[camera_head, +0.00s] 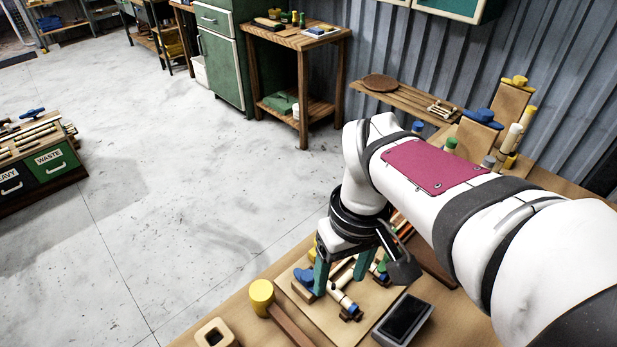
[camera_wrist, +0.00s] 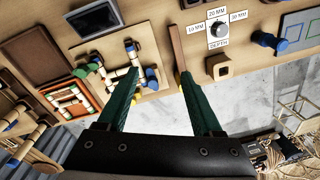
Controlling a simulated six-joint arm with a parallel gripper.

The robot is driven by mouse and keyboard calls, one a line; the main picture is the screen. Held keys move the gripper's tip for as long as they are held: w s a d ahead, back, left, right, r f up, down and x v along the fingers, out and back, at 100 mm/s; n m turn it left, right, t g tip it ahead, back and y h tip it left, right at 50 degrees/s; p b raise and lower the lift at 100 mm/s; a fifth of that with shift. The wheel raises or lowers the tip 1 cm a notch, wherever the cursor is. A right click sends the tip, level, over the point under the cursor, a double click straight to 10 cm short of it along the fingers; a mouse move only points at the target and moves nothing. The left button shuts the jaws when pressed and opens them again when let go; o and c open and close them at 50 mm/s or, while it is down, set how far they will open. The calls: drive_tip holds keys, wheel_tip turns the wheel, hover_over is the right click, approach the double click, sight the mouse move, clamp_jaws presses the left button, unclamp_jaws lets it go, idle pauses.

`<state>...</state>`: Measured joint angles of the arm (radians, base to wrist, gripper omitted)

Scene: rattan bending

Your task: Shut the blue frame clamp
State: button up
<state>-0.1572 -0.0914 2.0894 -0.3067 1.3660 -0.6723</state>
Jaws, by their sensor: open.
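The blue frame clamp (camera_head: 304,276) appears as a chunky blue piece on a brown block at the left edge of the bending board (camera_head: 295,298). In the wrist view the blue piece (camera_wrist: 151,75) is just right of my left finger's tip. Whether the clamp stands open or shut is not clear. My gripper (camera_head: 342,284) is open, its two green fingers pointing down over the board, one close beside the clamp. In the wrist view my gripper (camera_wrist: 160,80) has nothing between its fingertips that looks held. Pale rattan pieces (camera_head: 340,297) lie on the board.
A yellow-headed mallet (camera_head: 262,292) lies left of the board. A holed wooden block (camera_head: 213,334) and a black tray (camera_head: 404,319) are nearby. A depth dial (camera_wrist: 219,30) and a blue-knobbed peg (camera_wrist: 289,37) show in the wrist view. Bottles and blocks stand at the back right.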

sight(306, 274)
drive_tip(key=w+a+f+n, duration=0.3)
drive_tip(key=w+a+n, duration=0.2)
drive_tip(key=w+n, duration=0.45)
drive_tip(key=shift+m+h, duration=0.35)
drive_tip(key=shift+h, duration=0.05)
drive_tip(key=f, duration=0.5)
drive_tip(key=w+f, duration=0.1)
drive_tip(key=f, duration=0.9)
drive_tip(key=shift+w+a+f, duration=0.1)
drive_tip(key=shift+w+a, duration=0.05)
drive_tip(key=shift+a, duration=0.1)
clamp_jaws()
